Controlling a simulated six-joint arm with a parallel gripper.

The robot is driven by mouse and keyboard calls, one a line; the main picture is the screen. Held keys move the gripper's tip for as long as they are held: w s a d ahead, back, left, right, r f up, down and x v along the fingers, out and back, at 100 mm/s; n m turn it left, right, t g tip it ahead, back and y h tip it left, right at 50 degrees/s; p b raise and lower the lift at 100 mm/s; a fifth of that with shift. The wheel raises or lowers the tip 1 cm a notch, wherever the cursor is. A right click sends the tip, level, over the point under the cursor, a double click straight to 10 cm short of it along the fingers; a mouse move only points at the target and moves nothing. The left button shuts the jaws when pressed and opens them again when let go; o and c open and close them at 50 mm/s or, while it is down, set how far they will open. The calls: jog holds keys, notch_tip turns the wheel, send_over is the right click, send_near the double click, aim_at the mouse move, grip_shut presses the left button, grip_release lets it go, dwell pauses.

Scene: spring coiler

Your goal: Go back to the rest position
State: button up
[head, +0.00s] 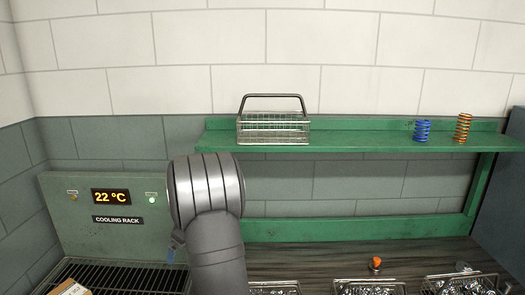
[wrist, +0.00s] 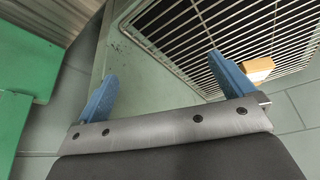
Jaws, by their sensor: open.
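My gripper (wrist: 162,67) shows in the wrist view with its two blue fingers spread wide and nothing between them. In the wrist view it is over the panel beside the dark wire rack, apart from both. In the head view my arm rises in front of the cooling rack's right side, and only a bit of a blue finger (head: 175,243) shows at its left edge. The cooling rack (head: 125,273) has a green panel (head: 70,225) reading 22 °C with a lit green lamp.
A green shelf (head: 350,143) holds a wire basket (head: 273,128), a blue spring (head: 422,131) and an orange spring (head: 463,128). Metal trays (head: 370,288) line the bench front, with a small orange-topped item (head: 375,264) behind. A tan block (wrist: 257,69) lies on the rack (wrist: 195,35).

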jog(key=w+d+r, duration=0.1)
jog(key=d, duration=1.2)
jog(key=w+d+r+m, duration=0.1)
jog(key=d+r, duration=0.1)
jog(key=d, duration=1.1)
jog(key=shift+w+t, duration=0.25)
jog(key=shift+t, duration=0.05)
